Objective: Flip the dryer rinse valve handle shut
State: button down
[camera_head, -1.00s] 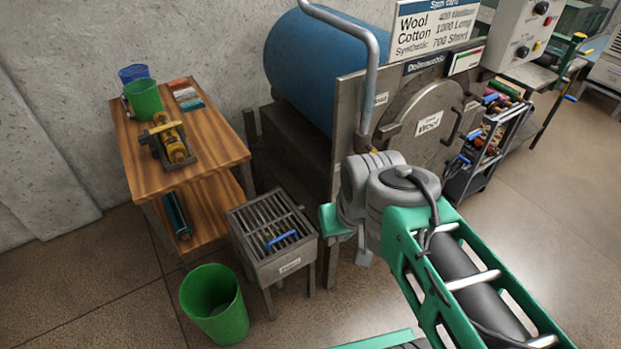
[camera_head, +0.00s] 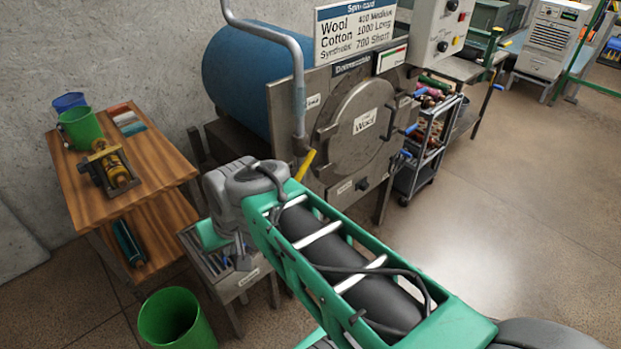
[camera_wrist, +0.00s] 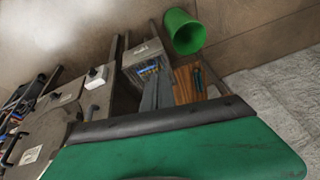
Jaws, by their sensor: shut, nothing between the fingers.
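A bent grey pipe (camera_head: 298,75) runs down beside the door. At its lower end a yellow lever (camera_head: 306,164) slants down to the left, probably the valve handle. My gripper (camera_head: 243,263) is shut and empty. It points down over the slatted stand, left of and below the lever, apart from it. Its grey fingers (camera_wrist: 157,92) show in the wrist view. I cannot make out the yellow lever there.
A slatted metal stand (camera_head: 247,279) is beneath my gripper. A wooden table (camera_head: 90,200) with buckets and a roller device stands left. A green bin (camera_head: 176,318) is at the front left. A tool cart (camera_head: 432,140) stands right of the dryer. The right floor is clear.

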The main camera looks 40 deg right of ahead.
jog(key=w+d+f+m+t+y+b, duration=0.1)
jog(key=w+d+f+m+t+b, duration=0.2)
jog(key=w+d+f+m+b, duration=0.45)
jog(key=w+d+f+m+t+y+b, duration=0.1)
jog(key=w+d+f+m+t+b, duration=0.35)
jog(key=d, duration=0.65)
jog(key=s+d+m+t+h+b, duration=0.1)
jog(key=s+d+m+t+h, duration=0.1)
jog(key=d+m, duration=0.4)
jog(key=s+d+m+t+h+b, duration=0.1)
jog(key=s+d+m+t, duration=0.2)
jog(key=d, duration=0.9)
jog(key=s+m, duration=0.2)
jog(key=m, duration=0.2)
jog(key=shift+s+r+h, duration=0.3)
jog(key=shift+r+h, duration=0.05)
jog(key=shift+h, duration=0.05)
